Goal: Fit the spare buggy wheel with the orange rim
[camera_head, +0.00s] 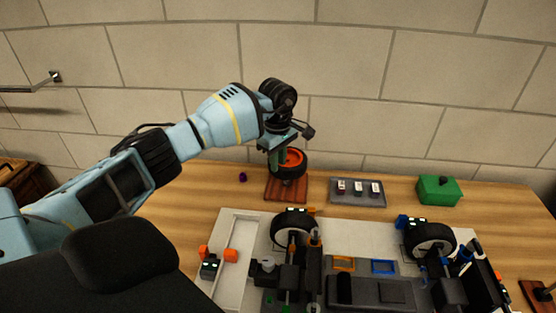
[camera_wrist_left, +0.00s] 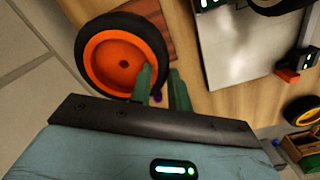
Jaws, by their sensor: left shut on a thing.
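The spare wheel with the orange rim (camera_head: 294,159) has a black tyre and stands upright at the back of the table. It also shows large in the left wrist view (camera_wrist_left: 112,60). My left gripper (camera_head: 278,156) is shut on its tyre, with one green finger in front of the rim's edge in the wrist view. The wheel is over a reddish-brown wooden block (camera_head: 286,193); I cannot tell whether it touches it. The buggy (camera_head: 372,292) lies in front, with a wheel at its left (camera_head: 293,226) and one at its right (camera_head: 431,238). My right gripper is not in view.
A grey tray (camera_head: 358,201) with small parts and a green box (camera_head: 438,191) stand at the back right. A small purple knob (camera_head: 243,177) is left of the block. A pale mat (camera_head: 232,275) lies under the buggy. The stone wall (camera_head: 345,110) is close behind.

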